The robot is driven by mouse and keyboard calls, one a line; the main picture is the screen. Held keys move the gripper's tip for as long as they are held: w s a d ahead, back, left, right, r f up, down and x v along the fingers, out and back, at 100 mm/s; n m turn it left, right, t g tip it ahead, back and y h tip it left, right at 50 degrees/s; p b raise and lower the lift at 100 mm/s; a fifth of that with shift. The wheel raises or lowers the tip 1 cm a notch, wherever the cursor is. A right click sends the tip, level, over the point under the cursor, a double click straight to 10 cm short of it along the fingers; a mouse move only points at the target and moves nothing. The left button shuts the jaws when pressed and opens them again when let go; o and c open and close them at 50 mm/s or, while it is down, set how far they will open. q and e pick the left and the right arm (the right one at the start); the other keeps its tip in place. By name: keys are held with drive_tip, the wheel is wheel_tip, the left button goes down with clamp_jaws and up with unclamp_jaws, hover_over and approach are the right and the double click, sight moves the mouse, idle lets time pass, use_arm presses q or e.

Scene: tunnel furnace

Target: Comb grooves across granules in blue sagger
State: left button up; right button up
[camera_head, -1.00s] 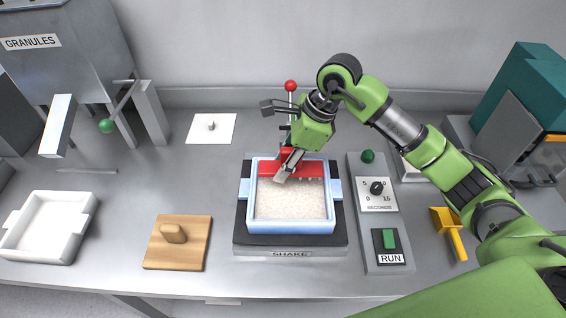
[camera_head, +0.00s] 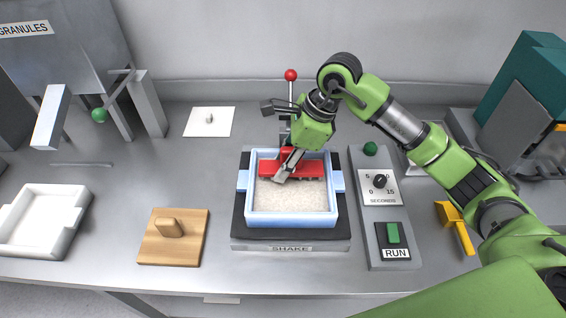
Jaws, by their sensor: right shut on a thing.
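The blue sagger (camera_head: 290,220) sits on the dark shaker plate marked SHAKE (camera_head: 290,246). Pale granules (camera_head: 290,197) fill it in a mostly flat layer. My right gripper (camera_head: 284,175) is over the far part of the sagger, shut on a red comb (camera_head: 306,167). The comb lies across the sagger near its far wall, its lower edge at the granules. I cannot tell how deep its teeth reach, and the gripper hides part of it. My left gripper is not in view.
A white sagger (camera_head: 38,222) and a wooden block with a handle (camera_head: 172,238) stand to the left. The control panel with dial and RUN switch (camera_head: 393,236) is close on the right, with a yellow scoop (camera_head: 456,228) beyond. A red-knobbed lever (camera_head: 291,76) rises behind the sagger.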

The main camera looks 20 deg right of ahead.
drive_tip(key=shift+f+b, duration=0.45)
drive_tip(key=shift+f, duration=0.05)
idle(0.8)
drive_tip(key=shift+t+b, duration=0.9)
drive_tip(key=shift+b, duration=0.8)
drive_tip(key=shift+r+n+t+h+b, duration=0.2)
drive_tip(key=shift+n+t+h+b, duration=0.15)
drive_tip(key=shift+b, duration=0.4)
drive_tip(key=shift+s+a+f+b, duration=0.1)
drive_tip(key=shift+s+f+b, duration=0.1)
drive_tip(key=shift+b, duration=0.25)
drive_tip(key=shift+w, duration=0.25)
